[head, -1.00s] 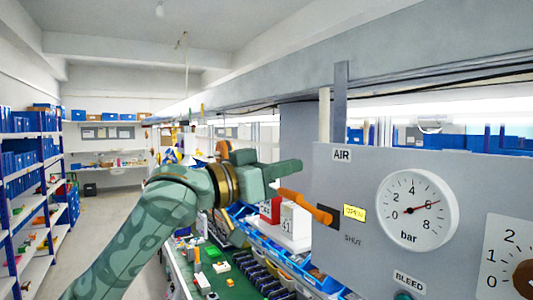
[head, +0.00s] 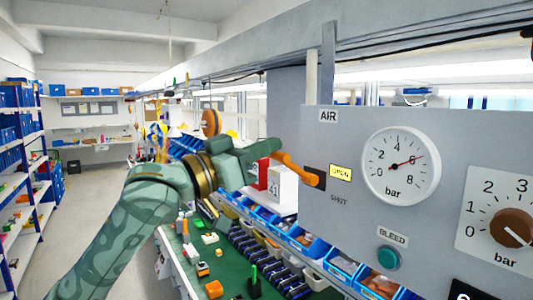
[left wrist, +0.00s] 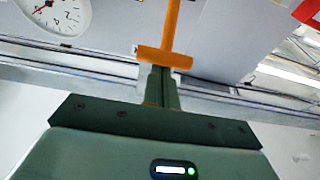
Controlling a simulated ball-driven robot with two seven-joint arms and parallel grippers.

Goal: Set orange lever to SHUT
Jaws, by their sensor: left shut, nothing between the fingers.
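The orange lever (head: 297,169) sticks out to the upper left from a dark slot in the grey panel, level with the yellow OPEN label (head: 341,172). The SHUT label (head: 339,199) is below it. My left gripper (head: 274,147) is shut and empty, right at the lever's outer end. In the left wrist view the lever (left wrist: 172,25) ends in a crossbar just ahead of my left gripper's closed fingertips (left wrist: 160,70). I cannot tell whether they touch. My right gripper is not in view.
The panel (head: 315,130) also carries a pressure gauge (head: 401,165), a teal BLEED button (head: 388,257) and a brown rotary knob (head: 512,228). Blue bins (head: 290,235) and a green bench with small parts lie below. A shelf rack stands far left.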

